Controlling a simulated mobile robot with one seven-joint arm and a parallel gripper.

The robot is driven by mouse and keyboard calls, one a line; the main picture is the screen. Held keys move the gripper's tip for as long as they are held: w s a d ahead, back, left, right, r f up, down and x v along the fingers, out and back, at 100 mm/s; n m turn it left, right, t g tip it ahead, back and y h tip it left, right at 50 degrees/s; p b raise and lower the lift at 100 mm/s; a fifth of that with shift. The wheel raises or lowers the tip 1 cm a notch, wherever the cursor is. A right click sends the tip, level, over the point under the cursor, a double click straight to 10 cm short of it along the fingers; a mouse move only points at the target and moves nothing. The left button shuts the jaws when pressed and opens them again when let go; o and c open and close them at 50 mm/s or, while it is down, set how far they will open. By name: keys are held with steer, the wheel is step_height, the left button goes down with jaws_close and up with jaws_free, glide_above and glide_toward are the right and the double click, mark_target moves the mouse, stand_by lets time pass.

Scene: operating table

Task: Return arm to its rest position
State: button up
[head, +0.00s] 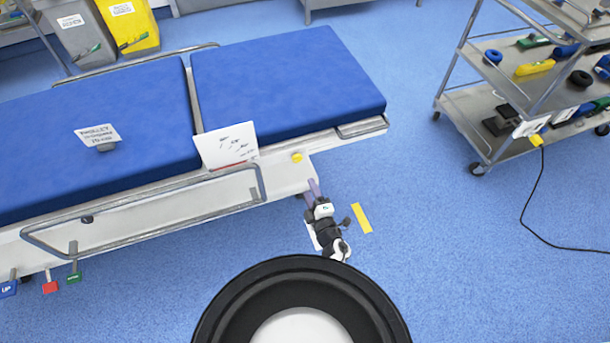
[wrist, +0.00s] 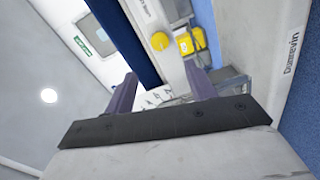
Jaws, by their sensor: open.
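My gripper (head: 314,189) shows in the head view at the end of my arm, beside the near right end of the blue-padded trolley (head: 285,75). Its purple fingers point toward the trolley's white side. In the wrist view my gripper (wrist: 160,95) has its two purple fingers spread wide apart, with nothing held between them. The yellow knob (wrist: 160,41) on the trolley's side shows beyond the fingers; it is also in the head view (head: 297,157), just above the gripper. I cannot tell whether the fingertips touch the trolley.
A metal shelf cart (head: 466,98) with several tools stands at the right, its black cable (head: 531,205) trailing on the floor. A metal side rail (head: 150,208) runs along the trolley. Grey (head: 80,38) and yellow (head: 131,25) bins stand behind.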

steer(key=shift+v, duration=0.9)
